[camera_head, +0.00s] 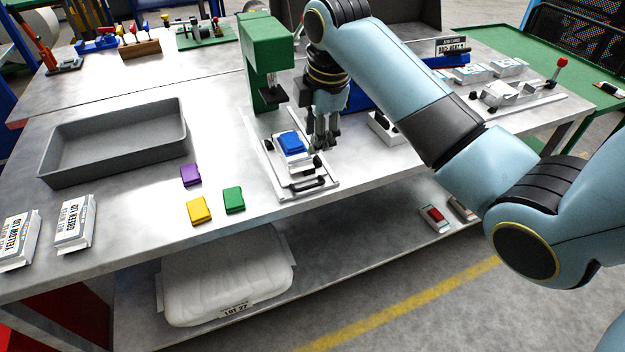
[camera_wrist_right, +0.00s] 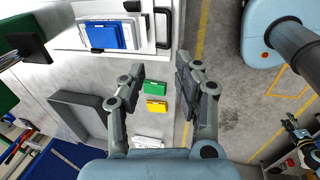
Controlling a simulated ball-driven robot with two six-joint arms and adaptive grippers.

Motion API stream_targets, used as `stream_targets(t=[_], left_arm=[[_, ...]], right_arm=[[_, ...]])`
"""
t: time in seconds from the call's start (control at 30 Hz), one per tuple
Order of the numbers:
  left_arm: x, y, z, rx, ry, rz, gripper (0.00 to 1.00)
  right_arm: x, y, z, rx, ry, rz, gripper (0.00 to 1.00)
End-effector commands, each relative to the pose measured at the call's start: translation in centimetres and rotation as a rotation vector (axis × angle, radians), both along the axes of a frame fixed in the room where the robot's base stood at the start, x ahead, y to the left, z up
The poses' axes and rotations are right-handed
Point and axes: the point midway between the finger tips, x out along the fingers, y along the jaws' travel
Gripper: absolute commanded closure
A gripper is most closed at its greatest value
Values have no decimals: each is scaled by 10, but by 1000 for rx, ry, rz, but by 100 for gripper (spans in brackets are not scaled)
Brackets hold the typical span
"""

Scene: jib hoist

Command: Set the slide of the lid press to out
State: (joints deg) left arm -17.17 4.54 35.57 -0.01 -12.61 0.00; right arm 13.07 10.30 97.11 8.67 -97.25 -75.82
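The lid press (camera_head: 262,52) is a green column with a black ram over a pale base plate. Its slide carries a white box with a blue lid (camera_head: 291,142), in front of the ram, towards the bench's near edge. A black bar handle (camera_head: 308,187) is at the slide's near end. In the right wrist view the handle (camera_wrist_right: 166,28) and the blue lid (camera_wrist_right: 103,36) lie beyond the fingertips. My right gripper (camera_head: 326,146) points down just right of the blue lid. Its fingers (camera_wrist_right: 160,64) are apart and empty, clear of the handle.
A grey tray (camera_head: 115,150) stands left on the bench. Purple (camera_head: 190,175), yellow (camera_head: 199,210) and green (camera_head: 234,199) lids lie left of the press. White labelled packs (camera_head: 75,224) lie at the near left. A blue part stands behind my right gripper.

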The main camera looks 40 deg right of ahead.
Motion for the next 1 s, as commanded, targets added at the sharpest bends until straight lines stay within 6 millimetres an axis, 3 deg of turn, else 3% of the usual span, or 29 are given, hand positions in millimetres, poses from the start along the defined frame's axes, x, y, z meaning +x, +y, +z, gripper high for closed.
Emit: stream_targets(t=[0.03,0.27,0.5,0.7,1.0], left_arm=[[0,0,-17,0,0,0,60],[5,0,-19,0,-6,0,60],[-8,0,-19,0,11,0,60],[-4,0,-21,0,6,0,60],[0,0,-21,0,1,0,60]], right_arm=[[-7,-6,-24,-10,17,3,67],[-13,-11,-45,-15,35,-4,67],[-5,-12,-89,-14,37,-5,67],[3,-14,-123,-15,35,-5,67],[6,-15,-139,-15,32,-5,67]])
